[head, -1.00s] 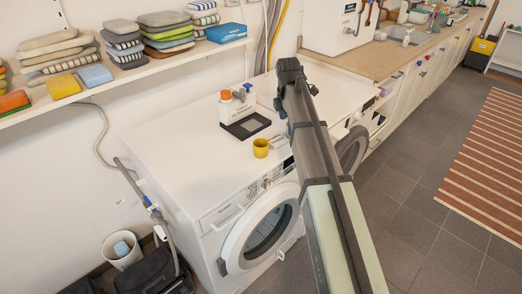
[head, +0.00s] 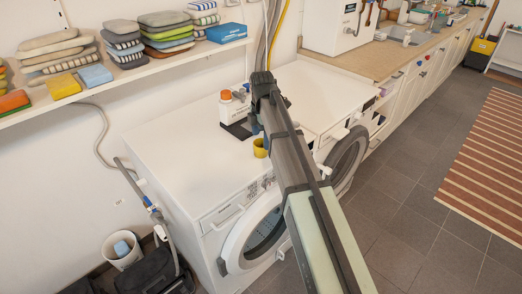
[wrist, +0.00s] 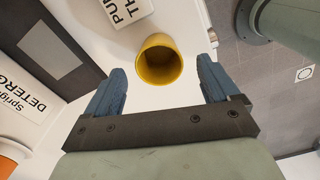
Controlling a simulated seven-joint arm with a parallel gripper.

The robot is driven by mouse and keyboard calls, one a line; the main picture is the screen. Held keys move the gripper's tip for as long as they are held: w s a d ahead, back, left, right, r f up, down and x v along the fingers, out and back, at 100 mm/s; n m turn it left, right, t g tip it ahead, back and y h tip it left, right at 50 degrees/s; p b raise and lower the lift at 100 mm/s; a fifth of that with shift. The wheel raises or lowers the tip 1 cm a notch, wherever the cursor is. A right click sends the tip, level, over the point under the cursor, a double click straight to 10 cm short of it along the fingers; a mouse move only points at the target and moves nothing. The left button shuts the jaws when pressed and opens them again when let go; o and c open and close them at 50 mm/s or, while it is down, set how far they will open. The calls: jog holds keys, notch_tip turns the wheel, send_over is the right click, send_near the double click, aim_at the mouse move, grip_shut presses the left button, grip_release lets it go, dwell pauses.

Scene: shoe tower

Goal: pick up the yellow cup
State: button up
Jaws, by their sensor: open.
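The yellow cup (head: 259,149) stands on the white washing machine top, partly hidden by my arm in the head view. In the wrist view the yellow cup (wrist: 159,60) is upright with its mouth facing the camera. It lies ahead of my gripper (wrist: 162,78), roughly between the lines of the two blue fingers and beyond their tips. The fingers are spread and nothing is between them.
A white box with black lettering (wrist: 125,10) is close to the cup in the wrist view. The left of the washer top (head: 185,155) is clear.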

jog(key=shift+a+f, duration=0.15)
jog(key=shift+f, duration=2.75)
jog(key=c, duration=1)
